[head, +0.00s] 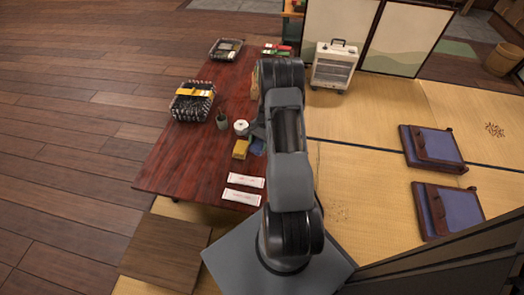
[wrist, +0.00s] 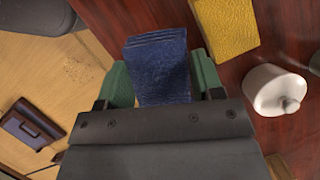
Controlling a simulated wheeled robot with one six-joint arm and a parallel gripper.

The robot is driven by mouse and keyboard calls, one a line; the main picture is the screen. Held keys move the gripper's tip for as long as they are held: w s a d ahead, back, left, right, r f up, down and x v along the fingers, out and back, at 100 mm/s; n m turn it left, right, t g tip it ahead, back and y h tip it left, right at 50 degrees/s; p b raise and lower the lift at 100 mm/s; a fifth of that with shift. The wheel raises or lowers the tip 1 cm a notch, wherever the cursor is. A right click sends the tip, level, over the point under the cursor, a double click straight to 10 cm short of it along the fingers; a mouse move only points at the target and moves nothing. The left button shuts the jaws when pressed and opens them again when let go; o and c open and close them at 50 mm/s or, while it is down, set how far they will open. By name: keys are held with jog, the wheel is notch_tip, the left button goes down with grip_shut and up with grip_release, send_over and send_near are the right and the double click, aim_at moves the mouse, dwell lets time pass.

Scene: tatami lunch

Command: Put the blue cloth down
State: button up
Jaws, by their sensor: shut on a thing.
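The blue cloth (wrist: 157,68) is a folded dark blue stack. In the wrist view it sits between the two green fingers of my gripper (wrist: 160,82), which is shut on it. In the head view the blue cloth (head: 258,146) shows as a small patch beside my arm, over the right edge area of the red-brown table (head: 165,170). My arm hides most of the gripper there. I cannot tell whether the cloth touches the table.
A yellow cloth or block (head: 241,149) and a white round pot (head: 241,127) lie close by. A dark cup (head: 222,121), two white packets (head: 243,188) and black baskets (head: 192,102) are also on the table. The table's front left is clear. Floor cushions (head: 447,208) lie right.

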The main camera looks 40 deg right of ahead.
jog(key=f, duration=0.1)
jog(key=f+b, duration=0.1)
jog(key=s+f+b, duration=0.1)
jog(key=f, duration=0.1)
jog(key=shift+d, duration=0.4)
jog(key=shift+f, duration=0.25)
jog(key=shift+f, duration=0.2)
jog(key=o, duration=1)
jog(key=shift+c, duration=0.2)
